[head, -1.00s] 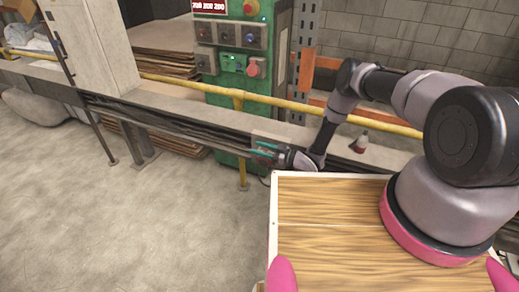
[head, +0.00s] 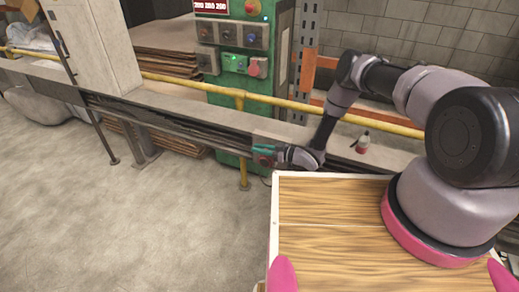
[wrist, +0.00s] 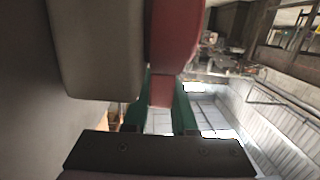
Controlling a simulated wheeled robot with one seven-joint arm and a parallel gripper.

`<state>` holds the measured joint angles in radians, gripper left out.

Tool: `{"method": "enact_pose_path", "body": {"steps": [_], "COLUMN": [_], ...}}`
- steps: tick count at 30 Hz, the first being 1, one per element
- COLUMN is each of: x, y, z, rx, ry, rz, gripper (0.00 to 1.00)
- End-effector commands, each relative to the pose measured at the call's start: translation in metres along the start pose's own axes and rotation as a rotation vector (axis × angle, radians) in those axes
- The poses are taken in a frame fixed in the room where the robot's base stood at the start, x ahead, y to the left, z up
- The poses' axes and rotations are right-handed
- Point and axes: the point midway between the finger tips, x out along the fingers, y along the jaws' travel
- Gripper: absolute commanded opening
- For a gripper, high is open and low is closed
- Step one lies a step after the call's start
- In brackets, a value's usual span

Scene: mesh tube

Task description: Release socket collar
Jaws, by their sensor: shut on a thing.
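The socket collar (wrist: 178,38) appears to be the rounded red part in the wrist view, beside a grey box-shaped body (wrist: 95,48). A small red tab (wrist: 160,92) hangs from it between the green fingers of my gripper (wrist: 164,88). My gripper is shut on this tab. In the head view, my gripper (head: 263,150) is at the front face of the long grey ledge, beside the green cabinet. The red part (head: 264,161) shows only small there, partly covered by the fingers. The socket's inside is hidden.
A yellow rail (head: 185,84) runs along above the ledge (head: 185,107). The green cabinet (head: 236,88) with buttons stands behind it. The concrete floor (head: 170,225) in front is clear.

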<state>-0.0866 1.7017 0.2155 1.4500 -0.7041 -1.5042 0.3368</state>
Motion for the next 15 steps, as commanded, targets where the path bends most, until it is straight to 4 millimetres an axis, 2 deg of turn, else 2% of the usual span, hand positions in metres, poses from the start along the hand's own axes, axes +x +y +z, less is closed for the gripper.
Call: {"method": "enact_pose_path", "body": {"steps": [1, 3, 15], "x": [0.0003, 0.0003, -0.0054], "y": [0.0007, 0.0007, 0.0006], "z": [-0.0005, -0.0005, 0.0], "rx": [-0.001, -0.001, 0.0], "ry": [0.001, 0.001, 0.0], "rz": [0.001, 0.001, 0.001], "gripper": [0.29, 0.55, 0.55]}}
